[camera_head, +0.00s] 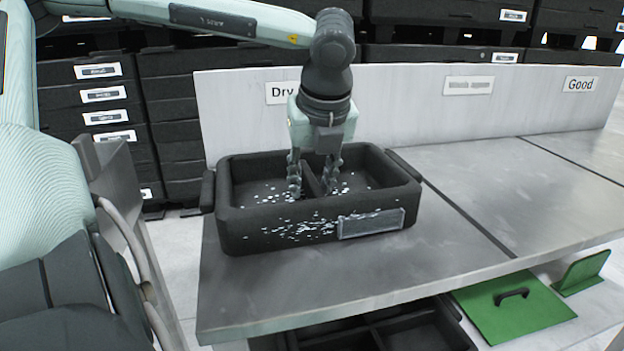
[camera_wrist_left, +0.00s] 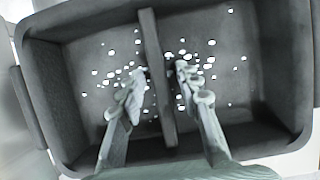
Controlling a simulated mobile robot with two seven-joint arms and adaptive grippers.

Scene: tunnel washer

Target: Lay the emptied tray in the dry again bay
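The dark grey tray (camera_head: 270,228) stands on the steel table in front of the "Dry..." sign (camera_head: 282,92), whose rest is hidden by my arm. It looks level, with its full base over the tabletop. It holds no items; white droplet-like specks dot its inside and front wall. My left gripper (camera_head: 314,188) points down into the tray. In the left wrist view its fingers (camera_wrist_left: 158,95) are apart on either side of the tray's middle divider (camera_wrist_left: 152,45), with gaps visible between fingers and divider. My right gripper is in neither view.
The tabletop (camera_head: 500,185) is clear to the right, with dark seams between bays and a "Good" sign (camera_head: 580,84) at the far right. Dark crates (camera_head: 100,95) stand stacked behind. Below the table are another dark tray (camera_head: 425,330) and a green lid with a handle (camera_head: 515,312).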

